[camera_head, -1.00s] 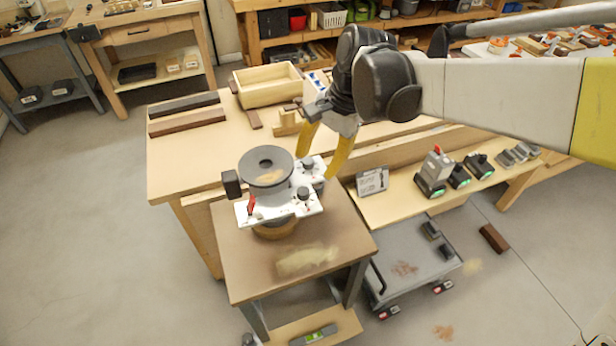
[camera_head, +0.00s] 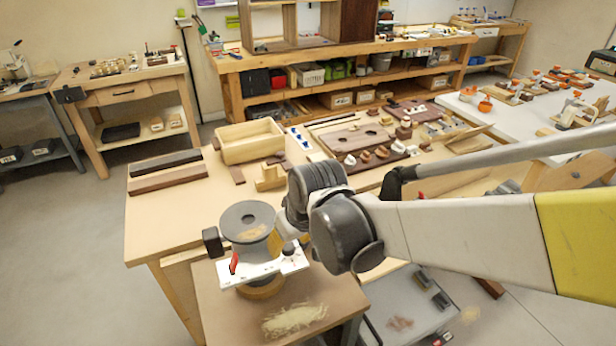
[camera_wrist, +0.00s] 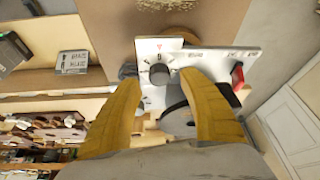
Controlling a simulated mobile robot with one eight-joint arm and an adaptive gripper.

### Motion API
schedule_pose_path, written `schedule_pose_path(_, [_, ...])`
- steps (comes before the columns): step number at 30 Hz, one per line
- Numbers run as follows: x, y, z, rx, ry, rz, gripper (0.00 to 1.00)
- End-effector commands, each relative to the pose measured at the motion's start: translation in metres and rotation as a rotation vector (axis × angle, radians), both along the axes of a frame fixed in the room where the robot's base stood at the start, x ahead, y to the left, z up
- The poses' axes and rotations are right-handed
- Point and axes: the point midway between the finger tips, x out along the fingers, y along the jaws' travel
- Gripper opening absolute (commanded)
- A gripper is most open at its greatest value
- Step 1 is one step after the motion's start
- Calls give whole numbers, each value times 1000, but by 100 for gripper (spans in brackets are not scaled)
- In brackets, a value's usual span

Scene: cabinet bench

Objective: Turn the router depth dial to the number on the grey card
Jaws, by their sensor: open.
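The router (camera_head: 262,272) stands on a small wooden-topped stand, with a white plate, a round grey top and a red lever. In the wrist view its white plate (camera_wrist: 205,58) carries a dark round dial (camera_wrist: 158,74) with marks around it. My gripper (camera_wrist: 162,82) is open, its yellow fingertips on either side of the dial in that picture; I cannot tell whether they touch it. The grey card (camera_wrist: 72,62) lies left of the router in the wrist view, its writing too small to read. In the head view my arm hides the card and most of the gripper.
The bench (camera_head: 150,225) behind the stand holds a wooden box (camera_head: 250,142), dark wood strips (camera_head: 165,170) and several wooden parts. A grey cart (camera_head: 405,300) stands right of the stand. The floor at left is clear.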

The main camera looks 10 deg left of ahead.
Motion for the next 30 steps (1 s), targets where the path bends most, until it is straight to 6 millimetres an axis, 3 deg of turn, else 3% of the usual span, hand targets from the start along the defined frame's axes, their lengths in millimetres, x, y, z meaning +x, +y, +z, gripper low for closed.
schedule_pose_path(1, [2, 2, -9, 0, 0, 0, 49])
schedule_pose_path(6, [6, 5, -20, 0, 0, -1, 49])
schedule_pose_path(15, [7, 6, -20, 0, 1, -1, 48])
schedule_pose_path(20, [7, 6, -20, 0, 1, -2, 0])
schedule_pose_path(30, [7, 6, -20, 1, 1, 10, 0])
